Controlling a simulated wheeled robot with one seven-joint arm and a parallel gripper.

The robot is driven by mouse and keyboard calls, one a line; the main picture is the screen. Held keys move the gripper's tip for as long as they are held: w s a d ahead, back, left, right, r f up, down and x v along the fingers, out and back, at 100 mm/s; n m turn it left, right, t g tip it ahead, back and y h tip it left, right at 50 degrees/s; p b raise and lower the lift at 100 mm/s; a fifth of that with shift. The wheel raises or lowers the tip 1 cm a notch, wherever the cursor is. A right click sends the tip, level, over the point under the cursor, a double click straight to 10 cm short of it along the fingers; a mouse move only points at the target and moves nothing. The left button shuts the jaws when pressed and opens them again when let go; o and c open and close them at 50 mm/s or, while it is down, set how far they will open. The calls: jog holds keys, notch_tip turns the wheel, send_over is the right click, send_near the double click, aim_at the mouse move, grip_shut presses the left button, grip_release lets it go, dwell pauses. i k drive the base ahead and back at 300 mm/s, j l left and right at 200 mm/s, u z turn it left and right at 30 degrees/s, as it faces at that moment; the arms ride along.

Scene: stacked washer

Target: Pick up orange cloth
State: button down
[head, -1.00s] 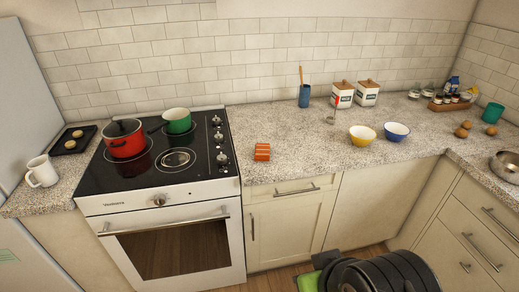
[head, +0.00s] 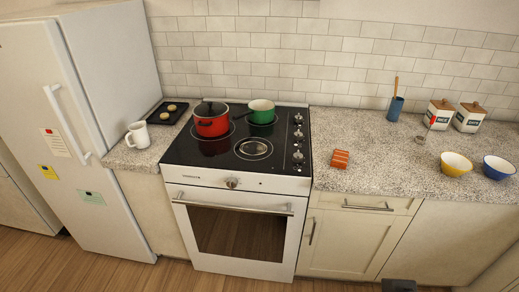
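The orange cloth (head: 340,159) is a small folded orange piece with pale stripes. It lies on the speckled countertop (head: 375,152) just right of the stove, near the counter's front edge and above a drawer. Nothing covers it. My gripper is not in view. Only a small dark shape shows at the bottom edge, right of centre, and I cannot tell which part it is.
The stove (head: 240,185) holds a red pot (head: 211,120) and a green pot (head: 262,111). A yellow bowl (head: 456,165) and a blue bowl (head: 498,168) stand farther right. A white fridge (head: 88,110) is at left. Open wooden floor (head: 120,267) lies in front.

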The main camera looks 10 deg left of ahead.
aim_at(340, 158)
jog(key=i+l+u, duration=0.15)
jog(key=i+u, duration=0.2)
jog(key=i+l+u, duration=0.75)
jog(key=i, duration=0.1)
